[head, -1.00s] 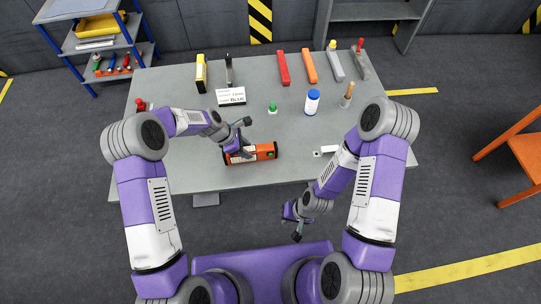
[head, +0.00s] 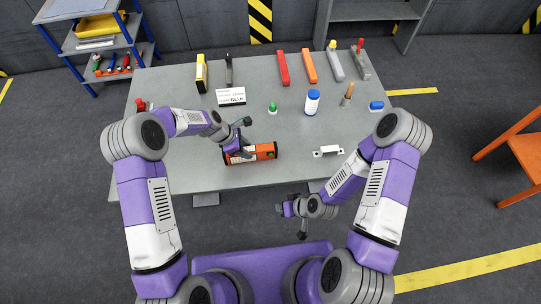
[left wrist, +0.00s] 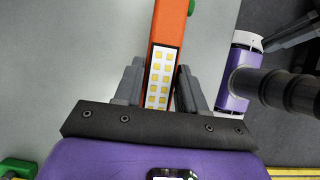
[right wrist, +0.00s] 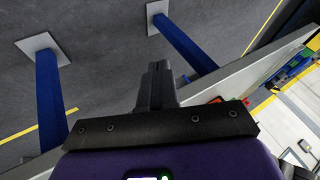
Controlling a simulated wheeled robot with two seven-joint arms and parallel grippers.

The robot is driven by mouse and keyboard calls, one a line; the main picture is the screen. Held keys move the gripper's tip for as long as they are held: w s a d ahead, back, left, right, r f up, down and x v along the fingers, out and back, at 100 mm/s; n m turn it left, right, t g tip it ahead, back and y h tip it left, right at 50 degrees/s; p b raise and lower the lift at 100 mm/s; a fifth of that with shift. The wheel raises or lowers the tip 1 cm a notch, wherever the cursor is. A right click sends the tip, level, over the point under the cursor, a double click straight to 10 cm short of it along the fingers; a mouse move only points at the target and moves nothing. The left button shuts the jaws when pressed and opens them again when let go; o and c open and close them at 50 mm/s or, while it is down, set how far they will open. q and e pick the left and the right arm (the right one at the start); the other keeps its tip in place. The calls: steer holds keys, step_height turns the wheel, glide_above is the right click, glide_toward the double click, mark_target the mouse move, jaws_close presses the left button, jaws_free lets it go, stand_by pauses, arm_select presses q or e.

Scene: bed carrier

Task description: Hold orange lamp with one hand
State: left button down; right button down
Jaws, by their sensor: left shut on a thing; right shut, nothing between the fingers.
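The orange lamp (head: 262,152) lies on the grey table near its front edge in the head view. My right gripper (head: 290,210) is in front of the table, away from the lamp. In the right wrist view its fingers (right wrist: 157,80) are together and empty.
On the grey table (head: 190,160) stand a white bottle (head: 312,101), a green button (head: 272,108), a white handle-shaped piece (head: 328,151) and a sign (head: 231,96). Several coloured tools line the back. An orange chair (head: 525,150) stands at the right.

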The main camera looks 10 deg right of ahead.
mark_target(270, 155)
steer(key=shift+w+a+r+n+t+y, duration=0.15)
steer(key=shift+w+r+n+t+y, duration=0.45)
steer(key=shift+w, duration=1.8)
steer(key=shift+w+a+r+n+t+y, duration=0.15)
steer(key=shift+w+r+n+t, duration=0.5)
steer(key=shift+w+r+t, duration=1.2)
steer(key=shift+w+a+r+n+t+y, duration=0.25)
steer(key=shift+w+n, duration=0.4)
steer(key=shift+w, duration=2.3)
steer(key=shift+w+d, duration=0.1)
steer(key=shift+w, duration=0.5)
steer(key=shift+s, duration=0.6)
